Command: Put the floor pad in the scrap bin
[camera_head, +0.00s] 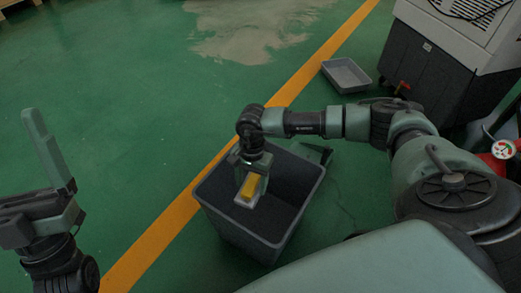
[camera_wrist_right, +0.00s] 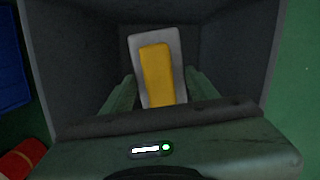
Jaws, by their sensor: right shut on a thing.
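The floor pad (camera_head: 249,189) is a small light grey block with a yellow top. My right gripper (camera_head: 248,184) is shut on it and holds it over the open mouth of the dark grey scrap bin (camera_head: 252,237). In the right wrist view the pad (camera_wrist_right: 171,42) shows tilted between the fingers of the right gripper (camera_wrist_right: 158,95), with the bin's inner walls (camera_wrist_right: 60,50) around it. How far the pad is above the bin's floor is hard to tell. My left gripper (camera_head: 55,165) is at the left, away from the bin; one upright finger shows clearly.
A shallow grey tray (camera_head: 346,75) lies on the green floor beside a white and dark machine (camera_head: 440,60). A yellow floor line (camera_head: 180,212) runs past the bin. The floor left of the line is clear.

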